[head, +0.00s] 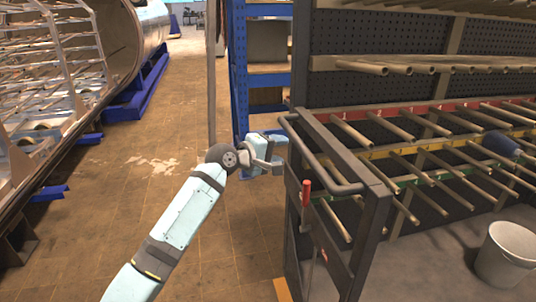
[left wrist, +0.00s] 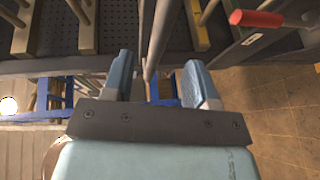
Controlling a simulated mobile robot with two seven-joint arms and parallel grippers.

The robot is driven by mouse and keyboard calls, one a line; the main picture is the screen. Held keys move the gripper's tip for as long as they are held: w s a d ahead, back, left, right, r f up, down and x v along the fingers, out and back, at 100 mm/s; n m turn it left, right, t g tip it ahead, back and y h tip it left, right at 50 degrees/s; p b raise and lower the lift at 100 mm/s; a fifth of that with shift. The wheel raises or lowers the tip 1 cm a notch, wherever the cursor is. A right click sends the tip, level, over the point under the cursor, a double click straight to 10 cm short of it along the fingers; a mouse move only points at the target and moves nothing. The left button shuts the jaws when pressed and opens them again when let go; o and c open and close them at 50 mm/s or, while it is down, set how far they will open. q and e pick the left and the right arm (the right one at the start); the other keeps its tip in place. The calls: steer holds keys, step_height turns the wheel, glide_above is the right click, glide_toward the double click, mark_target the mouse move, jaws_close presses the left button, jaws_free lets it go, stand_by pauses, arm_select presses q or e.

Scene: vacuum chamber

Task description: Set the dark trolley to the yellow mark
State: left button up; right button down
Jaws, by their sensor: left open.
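The dark trolley (head: 372,235) stands at the right in the head view, a dark frame with rows of rods on red, yellow and green rails. A dark bar handle (head: 318,165) sticks out from its near left end. My left gripper (head: 283,148) is open at this handle. In the left wrist view the handle bar (left wrist: 158,40) runs between the two pale blue fingers, with gaps visible on both sides. A small yellow-orange mark (head: 283,290) shows on the floor at the bottom edge, partly cut off. My right gripper is not in view.
A red-gripped lever (head: 306,190) is on the trolley's end, below the handle. A grey bucket (head: 505,255) stands at the right. A blue shelf rack (head: 239,70) is behind. A large cylindrical chamber (head: 125,40) on blue supports is at the left. The tiled floor between is clear.

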arm_select(q)
steer(key=v, duration=0.3)
steer(key=shift+s+a, duration=0.1)
steer(key=shift+a, duration=0.05)
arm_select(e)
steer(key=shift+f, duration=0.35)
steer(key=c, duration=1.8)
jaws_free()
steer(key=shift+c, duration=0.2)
